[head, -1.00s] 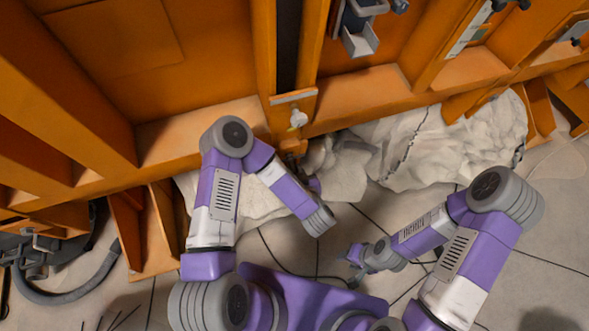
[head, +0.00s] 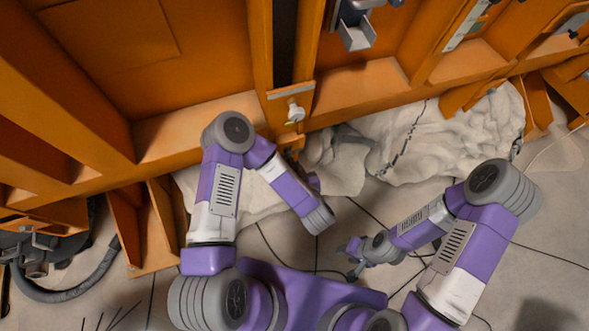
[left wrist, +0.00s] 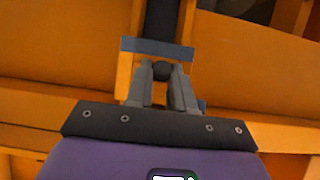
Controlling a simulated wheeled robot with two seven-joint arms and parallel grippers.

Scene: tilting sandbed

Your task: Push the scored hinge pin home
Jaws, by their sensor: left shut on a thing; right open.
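My left gripper (left wrist: 162,88) is shut on a dark, round-ended piece (left wrist: 161,70), which I take to be the hinge pin. Its two grey fingers stand on either side of it, in front of the orange post with a dark slot. Score marks on the pin cannot be made out, nor how deep it sits. In the head view my left forearm and wrist hide most of this gripper and the pin. My right gripper (head: 350,256) is open and empty, low over the tiled floor, well away from the post.
The orange frame (head: 190,125) with ribs and ledges spans the top. A white knob (head: 295,113) sits on its post, above my left wrist. Pale crumpled sand-like material (head: 440,140) lies below the frame. A grey hose (head: 70,292) lies at lower left.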

